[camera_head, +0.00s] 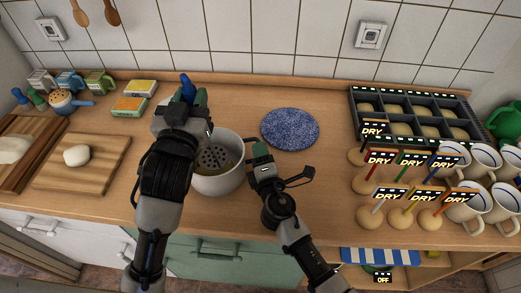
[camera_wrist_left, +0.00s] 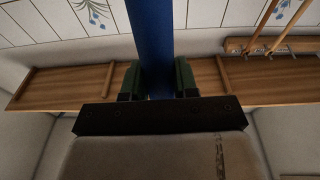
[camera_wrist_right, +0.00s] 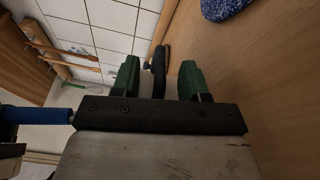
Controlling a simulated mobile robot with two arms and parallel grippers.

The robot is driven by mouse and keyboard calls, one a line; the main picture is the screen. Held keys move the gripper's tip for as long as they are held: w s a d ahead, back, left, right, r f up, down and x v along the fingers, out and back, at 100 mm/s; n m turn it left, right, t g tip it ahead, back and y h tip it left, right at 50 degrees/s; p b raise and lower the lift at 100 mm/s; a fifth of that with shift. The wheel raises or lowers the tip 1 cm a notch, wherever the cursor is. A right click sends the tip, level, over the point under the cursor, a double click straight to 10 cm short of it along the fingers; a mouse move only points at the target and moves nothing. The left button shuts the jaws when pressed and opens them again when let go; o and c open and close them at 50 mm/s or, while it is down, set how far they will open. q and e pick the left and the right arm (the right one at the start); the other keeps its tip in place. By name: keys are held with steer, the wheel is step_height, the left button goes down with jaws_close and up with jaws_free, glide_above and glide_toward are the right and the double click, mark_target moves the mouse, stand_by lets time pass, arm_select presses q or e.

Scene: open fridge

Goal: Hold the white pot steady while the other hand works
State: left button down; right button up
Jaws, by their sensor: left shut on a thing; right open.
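The white pot (camera_head: 222,183) stands on the wooden counter, partly hidden by my left arm. A grey perforated disc (camera_head: 214,157) shows inside it. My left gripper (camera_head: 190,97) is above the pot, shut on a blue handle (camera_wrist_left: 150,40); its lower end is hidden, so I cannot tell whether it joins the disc. My right gripper (camera_head: 262,150) is open beside the pot's right rim. In the right wrist view a dark curved piece (camera_wrist_right: 159,68), apparently the pot's handle, shows between the green fingers, with no clear contact.
A blue speckled round mat (camera_head: 290,128) lies behind my right gripper. A cutting board with dough (camera_head: 77,155) is at the left. A dark compartment tray (camera_head: 415,117), several round-based DRY signs and white mugs (camera_head: 466,203) crowd the right. Small boxes (camera_head: 130,106) stand at the back left.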

steer(key=shift+x, duration=0.9)
steer(key=shift+c, duration=0.2)
jaws_close()
arm_select(q)
steer(key=shift+f, duration=0.1)
arm_select(e)
steer(key=shift+f, duration=0.1)
stand_by(0.6)
arm_select(q)
steer(key=shift+f, duration=0.75)
arm_select(e)
steer(key=shift+s, duration=0.1)
